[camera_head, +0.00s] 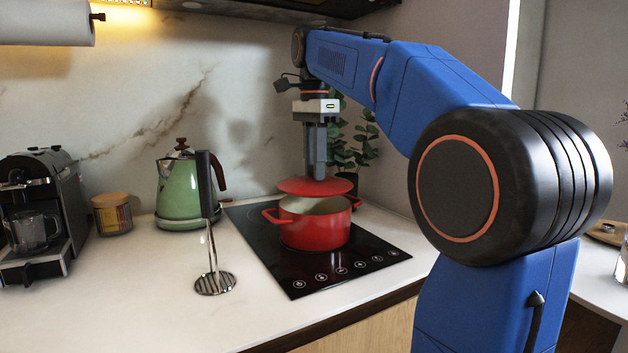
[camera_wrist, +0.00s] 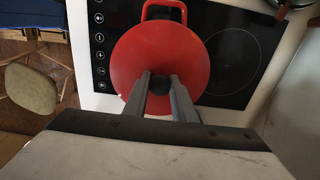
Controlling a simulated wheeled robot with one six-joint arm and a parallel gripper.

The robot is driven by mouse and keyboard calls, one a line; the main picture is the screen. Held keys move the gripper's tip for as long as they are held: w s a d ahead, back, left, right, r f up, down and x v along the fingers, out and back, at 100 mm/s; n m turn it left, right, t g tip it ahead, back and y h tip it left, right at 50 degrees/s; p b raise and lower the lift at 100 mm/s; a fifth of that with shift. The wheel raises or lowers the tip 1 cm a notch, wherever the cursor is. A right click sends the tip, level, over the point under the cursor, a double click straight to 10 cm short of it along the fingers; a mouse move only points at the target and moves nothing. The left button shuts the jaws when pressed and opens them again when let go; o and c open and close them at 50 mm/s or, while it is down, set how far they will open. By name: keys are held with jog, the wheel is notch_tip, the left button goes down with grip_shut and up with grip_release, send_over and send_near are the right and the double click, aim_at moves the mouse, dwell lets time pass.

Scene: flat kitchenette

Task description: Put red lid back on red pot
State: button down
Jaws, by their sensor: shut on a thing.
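The red pot (camera_head: 314,228) stands on the black cooktop (camera_head: 284,262), its pale inside partly open to view. The red lid (camera_head: 300,187) is held roughly level above the pot's far rim, apart from the near rim. My gripper (camera_head: 316,175) points straight down and is shut on the lid's knob. In the wrist view, the fingers of my gripper (camera_wrist: 159,84) close on the dark knob at the middle of the lid (camera_wrist: 135,58). There the lid hides most of the pot, and a red handle (camera_wrist: 164,8) shows beyond it. The exact gap between lid and pot is unclear.
A potato masher (camera_head: 213,282) stands upright left of the cooktop. A potted plant (camera_head: 352,150) is behind the pot. The front left counter is clear.

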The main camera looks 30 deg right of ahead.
jog(key=shift+f, duration=1.7)
jog(key=shift+f, duration=0.1)
jog(key=c, duration=1.5)
grip_release()
jog(key=shift+o, duration=0.2)
jog(key=shift+r, duration=3.9)
